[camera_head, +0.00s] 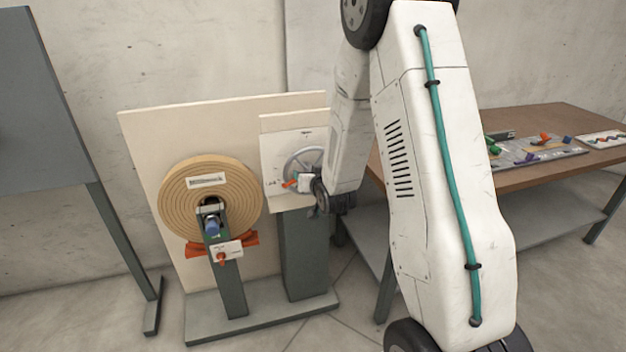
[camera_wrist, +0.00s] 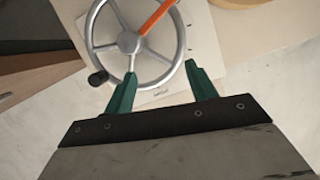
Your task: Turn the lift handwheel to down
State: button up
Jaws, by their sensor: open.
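The lift handwheel (camera_head: 296,157) is a grey spoked wheel on a pale panel (camera_head: 285,143), partly hidden behind my arm in the head view. In the wrist view the handwheel (camera_wrist: 92,42) shows a round rim, several spokes, a black knob at lower left and an orange bar from the hub to the upper right. My gripper (camera_wrist: 160,69) is open, its two green fingers spread at the lower part of the wheel. The rim's lower right part lies between the fingertips in this view; I cannot tell whether they touch it. The panel's small lettering is unreadable.
A large tan coil (camera_head: 180,190) on a green-grey stand is left of the handwheel. A brown table (camera_head: 540,118) with small coloured parts stands at right. A grey board on legs (camera_head: 40,110) is at far left. Floor is clear in front.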

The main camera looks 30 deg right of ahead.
jog(key=d+f+m+t+h, duration=0.1)
jog(key=d+f+t+h, duration=0.15)
jog(key=f, duration=0.35)
jog(key=d+x, duration=0.1)
jog(key=x, duration=0.5)
jog(key=shift+w+t+y, duration=0.15)
jog(key=shift+t+y, duration=0.2)
jog(key=shift+d, duration=0.1)
jog(key=shift+c, duration=0.3)
grip_shut()
jog(key=shift+w, duration=0.1)
